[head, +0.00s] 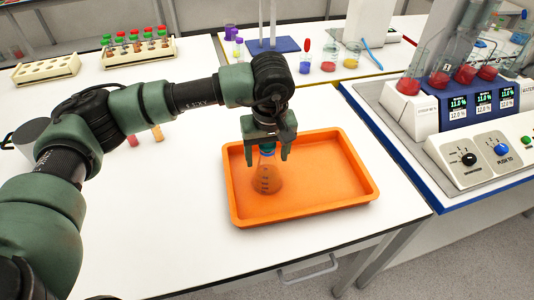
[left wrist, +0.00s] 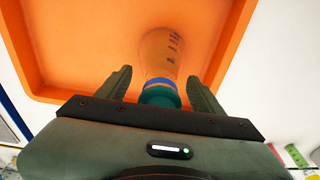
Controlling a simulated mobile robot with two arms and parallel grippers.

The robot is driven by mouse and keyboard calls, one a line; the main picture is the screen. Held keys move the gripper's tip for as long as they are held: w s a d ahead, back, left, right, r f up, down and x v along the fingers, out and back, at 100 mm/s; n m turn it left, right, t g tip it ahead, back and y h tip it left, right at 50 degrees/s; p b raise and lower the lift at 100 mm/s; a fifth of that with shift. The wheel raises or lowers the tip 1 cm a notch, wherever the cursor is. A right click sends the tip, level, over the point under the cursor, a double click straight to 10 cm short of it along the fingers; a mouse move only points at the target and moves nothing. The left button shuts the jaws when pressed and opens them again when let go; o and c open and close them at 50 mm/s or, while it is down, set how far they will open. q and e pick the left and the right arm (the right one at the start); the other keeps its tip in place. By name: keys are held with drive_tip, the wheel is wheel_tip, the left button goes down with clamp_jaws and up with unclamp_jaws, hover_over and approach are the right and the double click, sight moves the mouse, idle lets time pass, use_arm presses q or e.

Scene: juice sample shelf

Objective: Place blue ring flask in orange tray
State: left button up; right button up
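The orange tray (head: 345,190) lies on the white table. The blue ring flask (head: 267,178), a clear conical flask with dark markings, stands upright inside it, left of the tray's middle. My left gripper (head: 267,155) is above the flask with its fingers on either side of the neck. In the left wrist view, the flask (left wrist: 162,50) shows its blue ring and green neck between the fingers of my left gripper (left wrist: 160,85). Gaps show between both fingers and the neck, so the gripper is open. The orange tray (left wrist: 70,45) fills much of that view. My right gripper is not seen.
A device with dials and displays (head: 480,150) stands on the bench at right. Racks of vials (head: 138,50) stand at the back left. Several small flasks (head: 328,60) stand on the back table. The white table in front of the tray is clear.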

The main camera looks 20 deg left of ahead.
use_arm(q)
drive_tip(key=shift+r, duration=0.25)
drive_tip(key=r+b, duration=0.1)
drive_tip(key=r, duration=0.2)
drive_tip(key=s+r+b, duration=0.1)
drive_tip(key=r, duration=0.3)
drive_tip(key=d+r, duration=0.1)
drive_tip(key=r, duration=0.2)
drive_tip(key=shift+s+r+b, duration=0.2)
drive_tip(key=shift+b, duration=0.2)
drive_tip(key=shift+r, duration=0.55)
drive_tip(key=shift+s+r, duration=0.1)
